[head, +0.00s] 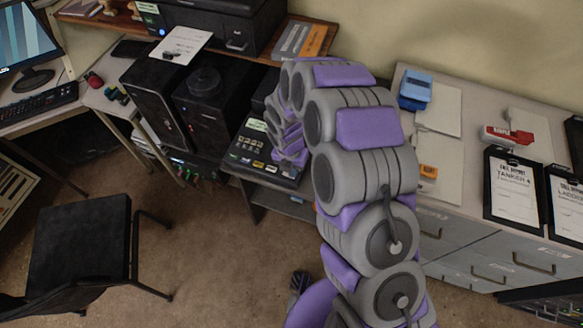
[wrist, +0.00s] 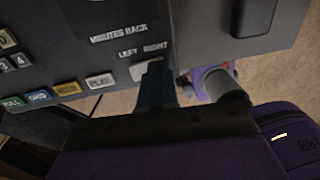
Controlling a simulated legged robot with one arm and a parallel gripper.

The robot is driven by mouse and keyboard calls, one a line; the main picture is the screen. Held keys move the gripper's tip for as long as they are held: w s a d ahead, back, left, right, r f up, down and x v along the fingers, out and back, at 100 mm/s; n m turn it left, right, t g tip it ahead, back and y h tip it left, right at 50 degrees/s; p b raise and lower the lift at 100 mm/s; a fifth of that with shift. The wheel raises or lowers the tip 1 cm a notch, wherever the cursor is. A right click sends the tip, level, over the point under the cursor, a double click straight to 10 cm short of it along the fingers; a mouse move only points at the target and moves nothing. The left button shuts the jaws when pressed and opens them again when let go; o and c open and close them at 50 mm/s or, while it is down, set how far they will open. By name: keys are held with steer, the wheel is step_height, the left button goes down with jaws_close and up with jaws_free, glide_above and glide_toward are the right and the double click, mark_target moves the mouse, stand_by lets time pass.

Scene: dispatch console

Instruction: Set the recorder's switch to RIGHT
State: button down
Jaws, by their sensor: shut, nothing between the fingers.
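The recorder (head: 245,158) is a dark box with rows of small buttons, on the desk left of my arm in the head view. In the wrist view its dark panel (wrist: 75,48) carries the words MINUTES BACK and, below them, LEFT and RIGHT. A pale switch (wrist: 138,71) shows just under those words. My gripper (wrist: 156,72) is shut and empty, its dark fingertips at the switch's right part, under RIGHT. They hide part of the switch; contact and its setting cannot be told. In the head view my arm hides the fingertips.
Buttons, one marked PLAY (wrist: 99,81), line the panel left of the fingertips. Black computer towers (head: 205,100) stand left of the recorder, and a printer (head: 225,25) behind. A cabinet top (head: 455,205) with clipboards is at right. A black chair (head: 85,240) stands on the floor at left.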

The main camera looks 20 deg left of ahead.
steer(key=shift+a, duration=0.15)
steer(key=shift+w+a+r+p, duration=0.1)
steer(key=shift+a+r+p, duration=0.05)
steer(key=shift+a+p, duration=0.55)
steer(key=shift+a, duration=0.1)
